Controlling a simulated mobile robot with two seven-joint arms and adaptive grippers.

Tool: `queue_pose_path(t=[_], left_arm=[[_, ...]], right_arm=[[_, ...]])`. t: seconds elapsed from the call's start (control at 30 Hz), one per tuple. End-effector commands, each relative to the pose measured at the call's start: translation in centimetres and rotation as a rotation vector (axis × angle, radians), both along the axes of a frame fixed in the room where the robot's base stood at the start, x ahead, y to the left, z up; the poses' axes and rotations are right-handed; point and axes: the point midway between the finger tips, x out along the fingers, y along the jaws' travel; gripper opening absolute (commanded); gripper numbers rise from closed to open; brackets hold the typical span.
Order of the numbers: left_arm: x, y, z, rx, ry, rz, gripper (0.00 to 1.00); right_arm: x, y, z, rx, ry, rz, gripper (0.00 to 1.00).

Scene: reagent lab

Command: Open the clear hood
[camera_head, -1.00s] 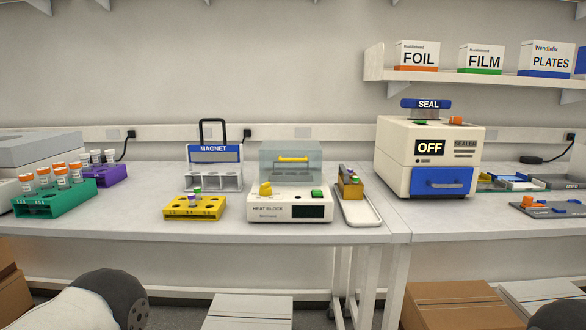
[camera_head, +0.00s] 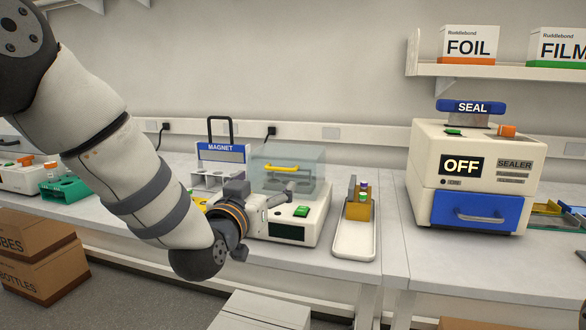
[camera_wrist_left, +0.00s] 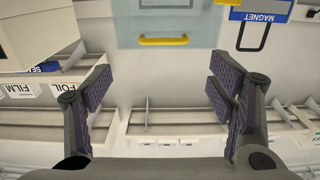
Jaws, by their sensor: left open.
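The clear hood (camera_head: 288,158) is a see-through box standing down over the back of the white heat block (camera_head: 290,231). Its yellow handle (camera_head: 281,169) runs level across its front. In the left wrist view, the hood (camera_wrist_left: 200,27) and the yellow handle (camera_wrist_left: 163,40) show at the top, beyond the fingertips. My left gripper (camera_head: 292,190) is just in front of the hood, over the heat block, and partly blends with it. In the left wrist view, the gripper (camera_wrist_left: 160,90) is open and empty, its fingers wide apart and clear of the handle. My right gripper is not in view.
A magnet rack (camera_head: 220,153) stands left of the hood. Right of the heat block is a white tray (camera_head: 354,241) with a tan tube holder (camera_head: 358,209). The sealer (camera_head: 425,160) stands farther right. A shelf with boxes (camera_head: 468,46) hangs above it.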

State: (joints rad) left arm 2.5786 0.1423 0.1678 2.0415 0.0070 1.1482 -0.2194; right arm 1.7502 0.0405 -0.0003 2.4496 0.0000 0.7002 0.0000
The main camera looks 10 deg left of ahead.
Motion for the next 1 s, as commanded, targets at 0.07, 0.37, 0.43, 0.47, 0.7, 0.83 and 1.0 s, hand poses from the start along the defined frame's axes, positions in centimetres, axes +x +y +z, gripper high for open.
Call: queue_pose_path(t=[0.07, 0.37, 0.43, 0.47, 0.7, 0.83, 1.0], left_arm=[[0.9, 0.0, 0.0, 0.000, -0.002, 0.001, 0.76], [8.2, -0.3, -0.5, -0.001, 0.004, 0.001, 0.76], [9.7, -0.3, -0.7, -0.001, 0.007, 0.001, 0.76], [10.2, -0.3, -0.9, -0.001, 0.009, 0.000, 0.76], [12.0, -0.4, -0.5, -0.001, 0.007, 0.000, 0.76], [12.0, -0.4, -0.2, -0.001, 0.004, 0.000, 0.76], [12.0, -0.4, -0.2, -0.001, 0.004, 0.000, 0.51]], right_arm=[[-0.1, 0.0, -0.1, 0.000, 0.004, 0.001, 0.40], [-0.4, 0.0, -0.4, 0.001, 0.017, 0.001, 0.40], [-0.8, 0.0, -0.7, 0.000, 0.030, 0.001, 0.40], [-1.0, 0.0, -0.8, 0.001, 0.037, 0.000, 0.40], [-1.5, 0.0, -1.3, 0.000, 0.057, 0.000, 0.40], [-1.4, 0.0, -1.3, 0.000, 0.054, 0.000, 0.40], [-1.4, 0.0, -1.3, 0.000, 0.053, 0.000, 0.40]])
